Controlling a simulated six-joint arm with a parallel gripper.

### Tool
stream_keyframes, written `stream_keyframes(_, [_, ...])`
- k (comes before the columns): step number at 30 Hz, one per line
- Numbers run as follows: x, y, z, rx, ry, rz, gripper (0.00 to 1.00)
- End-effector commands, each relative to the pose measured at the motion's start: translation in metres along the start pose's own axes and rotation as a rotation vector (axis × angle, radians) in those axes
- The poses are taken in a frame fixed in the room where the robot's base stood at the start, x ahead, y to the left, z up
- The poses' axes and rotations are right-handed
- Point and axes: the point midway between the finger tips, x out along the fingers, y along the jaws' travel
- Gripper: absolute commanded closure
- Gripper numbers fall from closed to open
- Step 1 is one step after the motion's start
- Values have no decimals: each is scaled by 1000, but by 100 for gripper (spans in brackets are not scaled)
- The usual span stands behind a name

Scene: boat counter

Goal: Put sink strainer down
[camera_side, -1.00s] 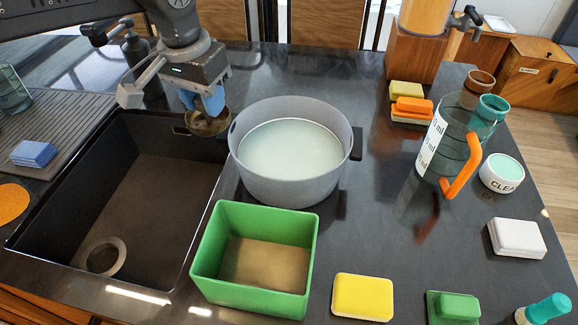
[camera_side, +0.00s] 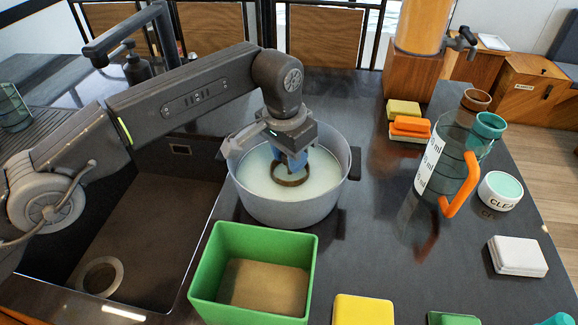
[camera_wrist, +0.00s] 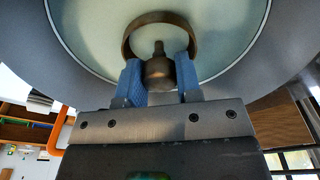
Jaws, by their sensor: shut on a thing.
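The sink strainer (camera_side: 291,179) is a bronze ring with a central knob. My gripper (camera_side: 290,161), with blue finger pads, is shut on it. In the wrist view the pads of my gripper (camera_wrist: 159,76) pinch the knob of the strainer (camera_wrist: 158,20), and its ring shows beyond them. The strainer is over the inside of the grey pot (camera_side: 252,206), which holds pale, cloudy liquid (camera_side: 318,192). I cannot tell whether the strainer touches the liquid.
A dark sink (camera_side: 150,215) with a round drain (camera_side: 100,276) is at left. A green box (camera_side: 208,285) stands in front of the pot. A pitcher (camera_side: 445,160) with an orange handle, a stack of sponges (camera_side: 408,124) and a white block (camera_side: 517,256) are at right. Dark counter is clear between pot and pitcher.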

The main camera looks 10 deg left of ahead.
Motion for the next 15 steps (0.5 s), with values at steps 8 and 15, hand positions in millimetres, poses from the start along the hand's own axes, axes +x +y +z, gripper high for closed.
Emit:
stream_keyframes(8, [31,0,5,-1,-1,0,98])
stream_keyframes(15, [37,0,5,-2,2,0,98])
